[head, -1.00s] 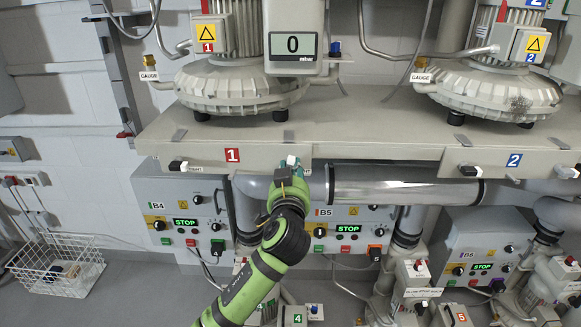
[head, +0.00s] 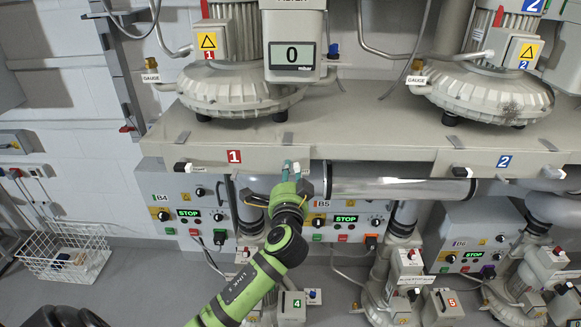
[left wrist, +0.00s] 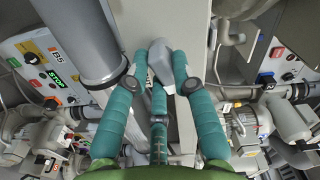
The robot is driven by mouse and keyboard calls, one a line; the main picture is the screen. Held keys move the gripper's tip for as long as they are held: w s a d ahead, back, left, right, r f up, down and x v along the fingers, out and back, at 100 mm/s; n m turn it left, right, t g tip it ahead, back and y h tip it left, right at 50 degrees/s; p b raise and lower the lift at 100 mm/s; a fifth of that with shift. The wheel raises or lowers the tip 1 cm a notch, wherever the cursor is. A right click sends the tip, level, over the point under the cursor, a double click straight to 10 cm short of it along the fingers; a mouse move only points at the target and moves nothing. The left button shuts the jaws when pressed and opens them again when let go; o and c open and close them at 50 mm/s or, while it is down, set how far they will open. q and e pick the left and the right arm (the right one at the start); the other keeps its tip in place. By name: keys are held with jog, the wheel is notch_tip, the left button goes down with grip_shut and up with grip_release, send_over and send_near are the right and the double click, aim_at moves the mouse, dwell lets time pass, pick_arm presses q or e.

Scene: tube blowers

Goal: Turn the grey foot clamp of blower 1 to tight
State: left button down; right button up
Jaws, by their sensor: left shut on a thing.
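Blower 1 (head: 232,88) stands on the pale shelf, above the red 1 label (head: 234,156). My left gripper (head: 291,170) is at the shelf's front edge, right of that label. In the left wrist view its teal fingers (left wrist: 163,85) close around a grey handle (left wrist: 160,62), which I take to be the grey foot clamp. The handle's tip shows between the fingers; its pivot is hidden. In the head view the fingers cover most of it, so its setting cannot be read. My right gripper is not in view.
A black-and-white handle (head: 182,167) sits left on the same shelf edge (head: 370,153). Below are control boxes B4 (head: 185,200) and B5 (head: 345,205) and a shiny pipe (head: 385,188). Blower 2 (head: 480,90) stands at right. A wire basket (head: 65,258) is at lower left.

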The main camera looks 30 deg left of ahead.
pick_arm(q)
jog(key=shift+f+m+p, duration=0.1)
jog(key=shift+m+p, duration=0.9)
jog(key=shift+m, duration=0.8)
jog(key=c, duration=1)
grip_release()
jog(key=shift+c, duration=0.2)
jog(key=v, duration=1.2)
jog(key=shift+a+f, duration=0.1)
